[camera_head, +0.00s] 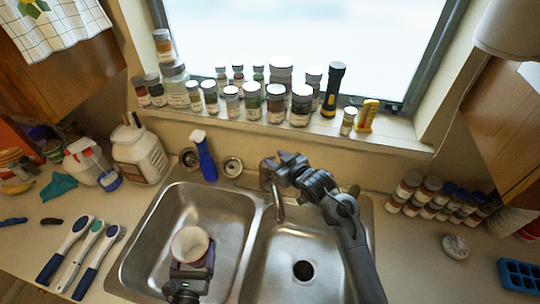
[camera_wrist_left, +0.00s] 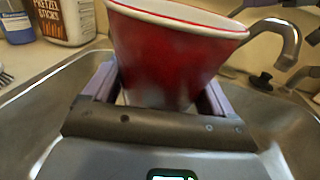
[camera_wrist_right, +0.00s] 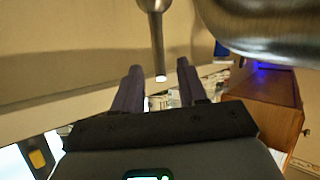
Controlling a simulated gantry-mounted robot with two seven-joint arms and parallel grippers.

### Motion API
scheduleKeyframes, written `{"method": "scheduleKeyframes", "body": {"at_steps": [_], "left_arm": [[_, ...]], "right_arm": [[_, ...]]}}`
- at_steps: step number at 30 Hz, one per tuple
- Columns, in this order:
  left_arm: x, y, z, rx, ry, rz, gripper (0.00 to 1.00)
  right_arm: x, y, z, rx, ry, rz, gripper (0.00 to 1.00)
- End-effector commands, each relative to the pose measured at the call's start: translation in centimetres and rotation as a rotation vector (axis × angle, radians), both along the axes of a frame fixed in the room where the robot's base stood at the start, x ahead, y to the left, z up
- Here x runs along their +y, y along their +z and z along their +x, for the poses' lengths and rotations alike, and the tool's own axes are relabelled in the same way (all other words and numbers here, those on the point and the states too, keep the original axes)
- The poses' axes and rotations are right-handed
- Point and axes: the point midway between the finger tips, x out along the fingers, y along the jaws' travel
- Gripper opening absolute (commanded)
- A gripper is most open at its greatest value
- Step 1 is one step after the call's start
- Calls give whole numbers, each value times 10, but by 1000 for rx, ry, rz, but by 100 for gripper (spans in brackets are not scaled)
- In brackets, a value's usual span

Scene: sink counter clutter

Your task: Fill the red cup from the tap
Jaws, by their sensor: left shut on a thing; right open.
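The red cup (camera_head: 190,244) is upright over the left sink basin, its white inside facing up. My left gripper (camera_head: 190,268) is shut on it; in the left wrist view (camera_wrist_left: 165,100) the fingers flank the red cup (camera_wrist_left: 170,55). The metal tap (camera_head: 279,205) stands behind the sink, its spout near the divider, right of the cup. It also shows in the left wrist view (camera_wrist_left: 290,45). No water stream shows. My right gripper (camera_head: 276,163) is open at the top of the tap. In the right wrist view a metal rod (camera_wrist_right: 155,35) ends between its fingers (camera_wrist_right: 160,80); contact is unclear.
The right basin (camera_head: 265,270) is empty, with my right arm crossing above it. A blue spray bottle (camera_head: 204,155) stands behind the left basin. Several jars (camera_head: 275,103) line the windowsill. Long-handled brushes (camera_head: 85,262) lie on the left counter; spice bottles (camera_head: 430,197) stand at right.

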Motion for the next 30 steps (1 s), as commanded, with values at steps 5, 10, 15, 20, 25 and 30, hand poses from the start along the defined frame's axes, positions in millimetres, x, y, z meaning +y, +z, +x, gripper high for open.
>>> {"method": "scheduleKeyframes", "body": {"at_steps": [5, 10, 15, 20, 25, 30], "left_arm": [[0, 1, 0, 0, 0, 0, 57], [0, 1, 0, 0, 0, 0, 57], [0, 1, 0, 0, 0, 0, 57], [0, 1, 0, 0, 0, 0, 57], [0, 1, 0, 0, 0, 0, 57], [0, 1, 0, 0, 0, 0, 57]], "right_arm": [[12, -8, 17, 0, 1, 0, 42], [18, -13, 27, -1, 1, 0, 42], [21, -16, 31, 1, 0, -1, 42], [21, -16, 32, -1, -1, -1, 42], [21, -16, 32, -1, -1, -1, 40], [21, -16, 32, -1, -1, -1, 14]]}}
